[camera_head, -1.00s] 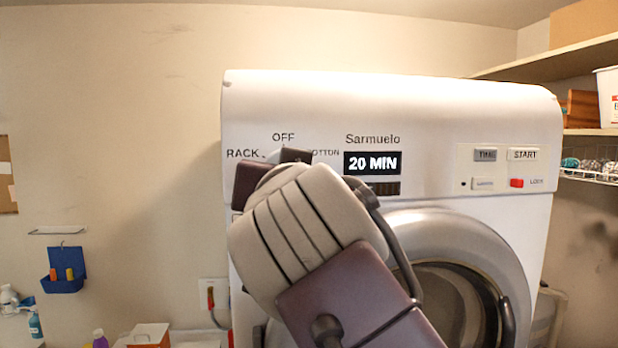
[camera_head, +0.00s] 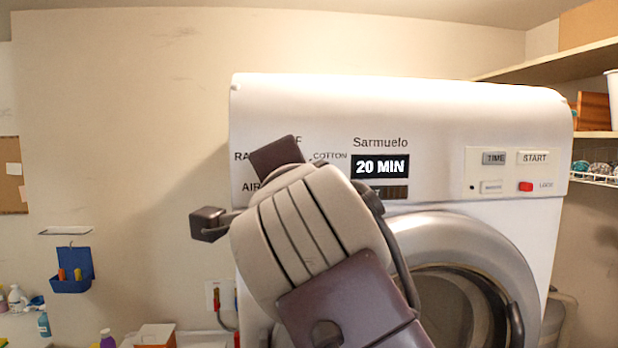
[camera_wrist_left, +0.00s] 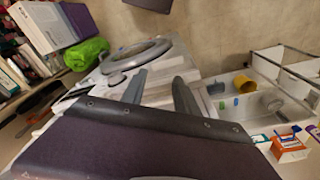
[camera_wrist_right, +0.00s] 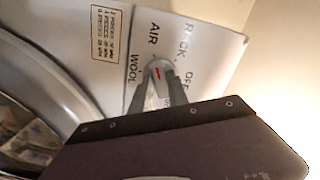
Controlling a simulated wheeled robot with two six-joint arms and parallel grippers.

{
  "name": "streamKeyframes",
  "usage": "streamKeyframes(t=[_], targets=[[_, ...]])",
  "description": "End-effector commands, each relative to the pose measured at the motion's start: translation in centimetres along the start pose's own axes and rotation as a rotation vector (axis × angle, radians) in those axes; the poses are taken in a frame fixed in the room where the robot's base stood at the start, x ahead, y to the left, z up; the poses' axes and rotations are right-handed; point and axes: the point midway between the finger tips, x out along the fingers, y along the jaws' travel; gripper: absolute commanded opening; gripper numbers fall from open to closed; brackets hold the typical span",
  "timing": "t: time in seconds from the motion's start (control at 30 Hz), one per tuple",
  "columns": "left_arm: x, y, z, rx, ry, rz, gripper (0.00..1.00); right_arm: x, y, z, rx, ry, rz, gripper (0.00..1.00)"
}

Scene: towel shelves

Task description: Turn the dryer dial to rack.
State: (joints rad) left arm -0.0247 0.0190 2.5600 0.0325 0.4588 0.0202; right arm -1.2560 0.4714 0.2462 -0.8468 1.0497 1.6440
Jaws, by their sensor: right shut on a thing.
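The dryer dial (camera_wrist_right: 158,75) is a light round knob with a red mark, seen in the right wrist view on the white panel. The labels RACK, AIR, WOOL and OFF are printed around it. Which label the mark points to is hard to tell. My right gripper (camera_wrist_right: 159,84) is shut on the dial, one finger on each side. In the head view the dial is hidden behind my right gripper (camera_head: 245,185). My left gripper (camera_wrist_left: 160,85) is open and empty in the left wrist view, and outside the head view.
The white dryer (camera_head: 400,105) has a 20 MIN display (camera_head: 380,167), a START button (camera_head: 533,158) and a round door (camera_head: 450,225). Shelves (camera_head: 597,135) stand at the right. A blue holder (camera_head: 72,284) hangs on the left wall.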

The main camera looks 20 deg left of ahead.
Motion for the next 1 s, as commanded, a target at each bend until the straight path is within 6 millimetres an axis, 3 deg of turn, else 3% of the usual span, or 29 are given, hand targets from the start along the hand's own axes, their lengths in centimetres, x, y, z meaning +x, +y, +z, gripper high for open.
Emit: streamKeyframes(t=[0.6,1.0], targets=[[-0.52,0.01,-0.05,0.000,0.000,0.000,0.36,-0.16,-0.80,-0.54,0.579,0.003,-0.015,0.00],[-0.70,0.01,-0.07,0.000,0.000,0.000,0.36,-0.13,-0.87,-0.60,0.856,0.001,-0.016,0.00]])
